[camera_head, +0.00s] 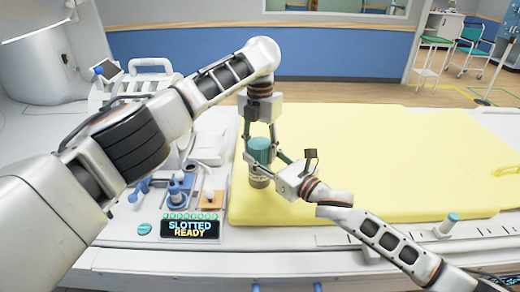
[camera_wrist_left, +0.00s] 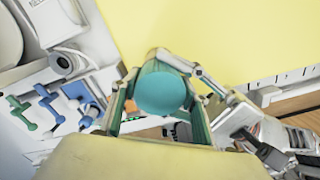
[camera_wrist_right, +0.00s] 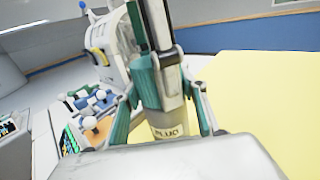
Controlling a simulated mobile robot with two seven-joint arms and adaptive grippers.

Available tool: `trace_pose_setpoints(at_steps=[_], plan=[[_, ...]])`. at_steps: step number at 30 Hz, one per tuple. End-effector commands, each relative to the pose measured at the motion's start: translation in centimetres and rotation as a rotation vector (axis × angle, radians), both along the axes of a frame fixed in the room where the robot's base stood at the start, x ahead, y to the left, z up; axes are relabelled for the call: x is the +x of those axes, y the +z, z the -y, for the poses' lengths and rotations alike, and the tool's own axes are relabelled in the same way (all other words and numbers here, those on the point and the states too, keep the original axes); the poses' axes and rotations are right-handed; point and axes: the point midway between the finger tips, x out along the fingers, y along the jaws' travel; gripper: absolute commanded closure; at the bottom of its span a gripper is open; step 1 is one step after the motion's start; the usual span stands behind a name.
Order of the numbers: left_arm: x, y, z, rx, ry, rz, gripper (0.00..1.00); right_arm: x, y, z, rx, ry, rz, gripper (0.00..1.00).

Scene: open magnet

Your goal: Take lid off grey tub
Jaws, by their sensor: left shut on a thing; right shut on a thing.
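The grey tub (camera_head: 258,180) stands upright at the yellow mat's near left edge; its label faces my right wrist camera (camera_wrist_right: 168,131). Its teal lid (camera_head: 259,147) sits at the top, a round disc in the left wrist view (camera_wrist_left: 162,95). My left gripper (camera_head: 259,153) comes down from above, shut on the lid, with a finger on each side. My right gripper (camera_head: 266,168) reaches in from the right, shut on the tub's body below the lid. Fingers hide much of the tub, and I cannot tell whether there is a gap under the lid.
A yellow mat (camera_head: 380,150) covers the bed, mostly clear to the right. Blue handled fittings (camera_head: 178,192) and an orange block (camera_head: 212,199) are left of the tub. A small teal-capped cylinder (camera_head: 448,225) is at front right.

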Motion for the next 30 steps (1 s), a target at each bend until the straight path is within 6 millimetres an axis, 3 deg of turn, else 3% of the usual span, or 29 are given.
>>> trace_pose_setpoints(at_steps=[10,11,12,23,30], plan=[[0.0,0.0,0.1,-0.003,0.041,-0.001,0.82,0.1,0.0,0.1,-0.001,-0.003,-0.001,1.0],[0.0,0.0,0.1,-0.003,0.041,-0.001,0.48,0.1,0.0,0.1,-0.001,-0.003,-0.001,1.0],[0.0,0.0,0.1,-0.003,0.041,-0.001,0.39,0.1,0.0,0.1,-0.001,-0.003,-0.001,1.0],[0.0,0.2,0.0,-0.001,0.038,0.0,0.39,0.1,0.0,0.1,-0.001,-0.003,0.0,1.0],[0.0,3.1,0.1,-0.003,0.037,0.001,0.39,0.1,0.0,0.1,-0.002,-0.003,0.001,1.0]])
